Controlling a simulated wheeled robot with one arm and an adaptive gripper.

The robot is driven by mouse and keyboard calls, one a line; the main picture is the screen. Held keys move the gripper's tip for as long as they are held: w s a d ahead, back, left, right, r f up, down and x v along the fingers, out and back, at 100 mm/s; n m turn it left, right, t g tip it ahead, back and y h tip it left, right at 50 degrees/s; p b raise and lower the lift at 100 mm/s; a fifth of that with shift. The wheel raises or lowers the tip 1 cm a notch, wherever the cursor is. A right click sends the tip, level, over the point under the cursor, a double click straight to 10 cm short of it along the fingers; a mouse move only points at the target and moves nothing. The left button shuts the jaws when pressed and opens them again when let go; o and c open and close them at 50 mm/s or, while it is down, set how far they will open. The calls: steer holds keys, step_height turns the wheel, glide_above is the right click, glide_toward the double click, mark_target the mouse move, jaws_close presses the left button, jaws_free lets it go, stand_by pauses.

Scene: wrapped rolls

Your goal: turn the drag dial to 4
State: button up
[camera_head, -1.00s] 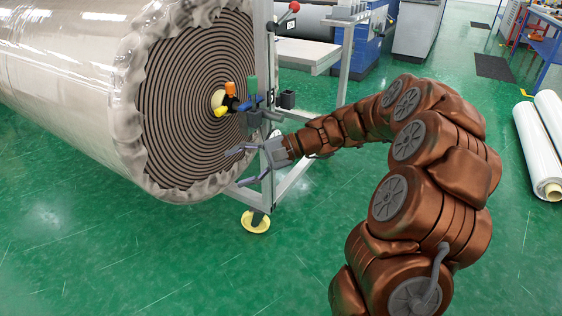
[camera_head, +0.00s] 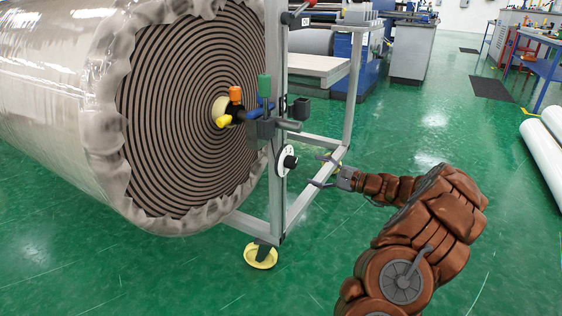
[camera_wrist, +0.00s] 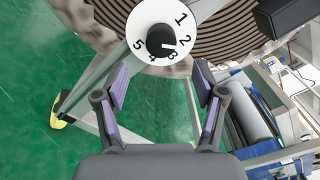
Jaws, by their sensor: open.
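The drag dial (camera_head: 287,160) is a white disc with a black knob, mounted on the grey upright of the stand. In the wrist view the dial face (camera_wrist: 148,17) carries the numbers 1 to 5.
The big wrapped roll (camera_head: 165,130) stands left of the stand upright (camera_head: 276,190). Coloured handles (camera_head: 236,96) and a dark grey clamp block (camera_head: 265,127) sit just above the dial. A yellow foot (camera_head: 260,257) is at the floor.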

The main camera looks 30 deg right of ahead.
mark_target(296, 163)
steer(key=b+x, duration=0.2)
steer(key=x, duration=0.5)
steer(key=shift+w+f+b, duration=0.1)
steer(key=shift+w+b, duration=0.15)
steer(key=shift+b, duration=0.1)
steer(key=shift+w+a, duration=0.25)
steer(key=shift+w, duration=0.2)
steer(key=shift+c, duration=0.4)
steer(key=c, duration=1.1)
steer(key=shift+o, duration=0.2)
